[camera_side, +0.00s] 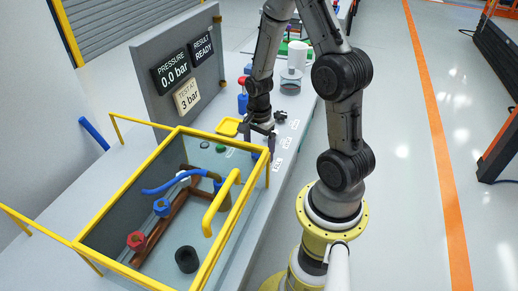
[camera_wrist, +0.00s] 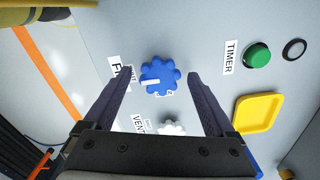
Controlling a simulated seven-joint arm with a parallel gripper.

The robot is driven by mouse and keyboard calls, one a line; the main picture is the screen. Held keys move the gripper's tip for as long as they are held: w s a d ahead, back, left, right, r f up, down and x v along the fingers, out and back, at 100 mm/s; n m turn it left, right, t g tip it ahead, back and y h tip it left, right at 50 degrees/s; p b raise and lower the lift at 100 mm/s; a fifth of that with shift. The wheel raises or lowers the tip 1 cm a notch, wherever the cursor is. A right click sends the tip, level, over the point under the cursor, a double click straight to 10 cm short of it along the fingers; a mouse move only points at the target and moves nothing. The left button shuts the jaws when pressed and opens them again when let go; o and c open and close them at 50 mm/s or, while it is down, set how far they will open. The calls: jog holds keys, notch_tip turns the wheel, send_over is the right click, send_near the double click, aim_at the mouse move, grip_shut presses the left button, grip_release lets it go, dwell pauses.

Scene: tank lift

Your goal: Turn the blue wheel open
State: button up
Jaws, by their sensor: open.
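The blue wheel (camera_wrist: 160,76), a lobed knob with a white mark on it, sits on the grey bench top in the wrist view. My gripper (camera_wrist: 160,73) is open, with one finger to the left of the wheel and one to the right. Gaps show between both fingers and the wheel. In the side view my gripper (camera_side: 262,136) points down at the bench beside the tank's far right corner. The wheel cannot be made out clearly there.
A white knob (camera_wrist: 171,128) lies near the wheel, by a VENT label. A green button (camera_wrist: 257,55) and yellow tray (camera_wrist: 259,112) are to the right. The yellow-framed tank (camera_side: 175,133) holds pipes and red and blue valves. A panel (camera_side: 182,65) reads 0.0 bar.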

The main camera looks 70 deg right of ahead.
jog(key=c, duration=1.4)
jog(key=shift+o, duration=0.2)
jog(key=shift+n, duration=0.3)
jog(key=n, duration=0.3)
jog(key=shift+n, duration=0.3)
jog(key=n, duration=0.4)
jog(key=shift+s+n, duration=0.1)
jog(key=shift+n, duration=0.2)
jog(key=n, duration=0.9)
jog(key=shift+d, duration=0.1)
